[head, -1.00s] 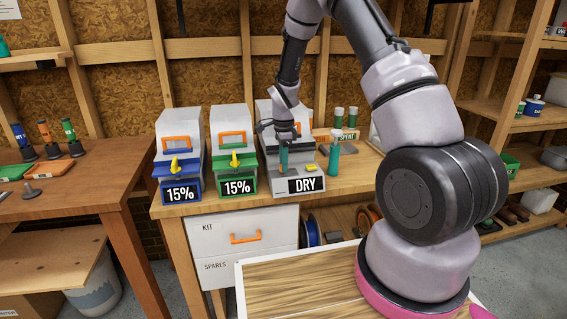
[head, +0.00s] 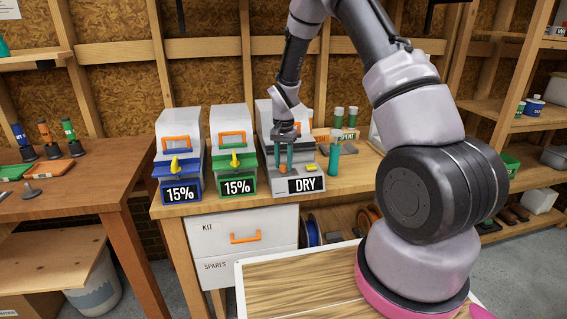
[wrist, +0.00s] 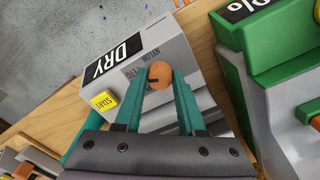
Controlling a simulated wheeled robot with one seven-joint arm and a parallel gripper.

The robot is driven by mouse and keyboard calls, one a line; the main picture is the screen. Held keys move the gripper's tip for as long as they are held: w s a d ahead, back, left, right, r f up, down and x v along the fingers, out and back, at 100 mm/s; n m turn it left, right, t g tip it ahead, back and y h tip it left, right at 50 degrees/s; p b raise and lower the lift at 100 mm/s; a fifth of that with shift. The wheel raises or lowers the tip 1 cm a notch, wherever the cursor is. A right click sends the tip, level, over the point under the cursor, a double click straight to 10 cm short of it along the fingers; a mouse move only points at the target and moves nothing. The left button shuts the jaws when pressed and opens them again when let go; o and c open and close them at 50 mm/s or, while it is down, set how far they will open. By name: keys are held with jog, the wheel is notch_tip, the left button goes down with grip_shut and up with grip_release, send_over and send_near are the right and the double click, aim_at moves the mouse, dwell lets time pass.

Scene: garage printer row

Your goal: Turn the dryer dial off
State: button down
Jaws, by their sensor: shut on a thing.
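The dryer is a light grey box with a black DRY sign (head: 306,185) on its front, third from the left on the bench. In the wrist view, its round orange dial (wrist: 160,75) has a short dark mark and sits on the grey panel (wrist: 184,48) beside printed settings, partly hidden. A yellow START button (wrist: 104,102) is left of the fingers in the wrist view.
A blue-trimmed box (head: 181,167) and a green-trimmed box (head: 237,160), each showing 15%, stand left of the dryer. A teal cylinder (head: 332,162) stands close to its right. Orange-handled drawers (head: 244,238) are below.

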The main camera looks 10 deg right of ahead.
jog(key=n, duration=0.6)
jog(key=shift+n, duration=0.3)
jog(key=n, duration=0.5)
jog(key=shift+d, duration=0.1)
jog(key=n, duration=0.5)
jog(key=shift+w+n, duration=0.1)
jog(key=shift+n, duration=0.3)
jog(key=n, duration=0.5)
jog(key=shift+n, duration=0.4)
jog(key=c, duration=0.5)
grip_release()
jog(key=shift+r, duration=0.15)
